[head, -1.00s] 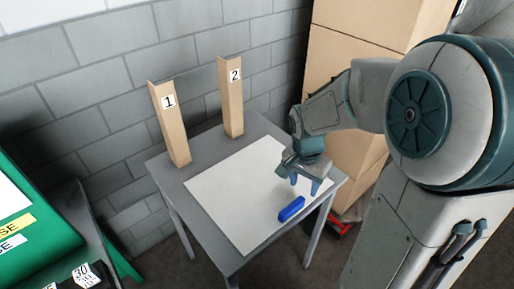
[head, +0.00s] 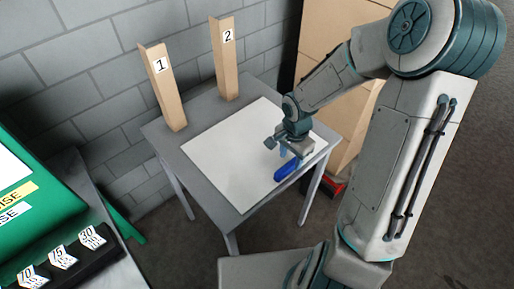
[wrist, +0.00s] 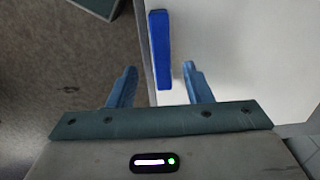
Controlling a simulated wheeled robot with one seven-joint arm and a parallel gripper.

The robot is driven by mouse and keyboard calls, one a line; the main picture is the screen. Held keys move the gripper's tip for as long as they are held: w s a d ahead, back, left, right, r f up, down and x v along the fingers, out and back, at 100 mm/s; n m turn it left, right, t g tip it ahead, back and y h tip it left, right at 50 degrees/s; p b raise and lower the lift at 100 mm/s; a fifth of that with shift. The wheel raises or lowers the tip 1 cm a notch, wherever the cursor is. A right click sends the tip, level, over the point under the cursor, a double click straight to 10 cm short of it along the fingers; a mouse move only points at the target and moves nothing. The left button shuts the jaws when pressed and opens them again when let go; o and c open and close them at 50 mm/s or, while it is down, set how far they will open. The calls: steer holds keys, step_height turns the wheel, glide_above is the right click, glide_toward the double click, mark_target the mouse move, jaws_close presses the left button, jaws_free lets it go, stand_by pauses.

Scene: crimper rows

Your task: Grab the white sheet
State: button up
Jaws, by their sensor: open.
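The white sheet (head: 235,155) lies flat on a grey table (head: 188,123). It also shows in the wrist view (wrist: 240,50). A blue bar (head: 286,169) rests along the sheet's near right edge, and it also shows in the wrist view (wrist: 160,50). My gripper (head: 282,152) is open and empty, above the sheet's right side by the blue bar. In the wrist view my gripper (wrist: 160,70) has its right finger over the sheet and its left finger over the floor beyond the table edge. Its height above the sheet is hard to tell.
Two wooden posts, marked 1 (head: 165,90) and 2 (head: 225,60), stand at the table's back. A grey block wall (head: 90,60) is behind them. Cardboard boxes (head: 345,50) are stacked behind my arm. A green unit (head: 35,170) is at the left.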

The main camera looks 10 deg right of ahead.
mark_target(288, 166)
steer(key=f, duration=0.4)
steer(key=shift+s+a, duration=0.1)
steer(key=shift+a, duration=0.3)
steer(key=shift+f, duration=0.55)
jaws_close()
